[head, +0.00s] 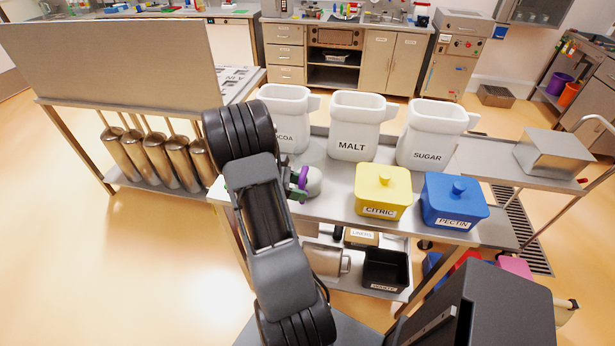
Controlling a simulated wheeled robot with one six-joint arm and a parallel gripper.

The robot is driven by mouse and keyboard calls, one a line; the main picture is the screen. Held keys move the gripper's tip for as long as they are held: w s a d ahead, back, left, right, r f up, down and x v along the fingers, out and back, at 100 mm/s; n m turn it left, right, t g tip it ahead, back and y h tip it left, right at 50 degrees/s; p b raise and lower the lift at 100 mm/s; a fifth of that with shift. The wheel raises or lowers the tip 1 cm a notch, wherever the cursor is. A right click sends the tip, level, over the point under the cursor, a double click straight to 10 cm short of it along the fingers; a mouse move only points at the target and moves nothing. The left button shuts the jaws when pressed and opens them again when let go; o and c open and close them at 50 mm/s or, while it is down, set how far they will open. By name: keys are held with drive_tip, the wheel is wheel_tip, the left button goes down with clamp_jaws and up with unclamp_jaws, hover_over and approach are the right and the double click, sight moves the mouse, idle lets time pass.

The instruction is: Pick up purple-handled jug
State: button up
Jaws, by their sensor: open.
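The purple-handled jug (315,183) is a small pale, rounded vessel on the steel trolley top, in front of the white COCOA and MALT bins. Its purple handle (303,177) is on the left side, towards my gripper. My gripper (298,186) is open, right by the handle and largely hidden behind my dark arm. Small green parts show beside it. I cannot tell whether the handle is between the fingers or whether they touch it.
White bins marked COCOA (285,108), MALT (355,130) and SUGAR (432,135) stand behind. A yellow CITRIC box (383,186) and blue PECTIN box (453,200) stand to the right. A black WASTE bin (386,268) is below. Long metal scoops (150,155) hang at left.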

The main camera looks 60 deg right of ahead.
drive_tip(key=shift+x, duration=1.15)
clamp_jaws()
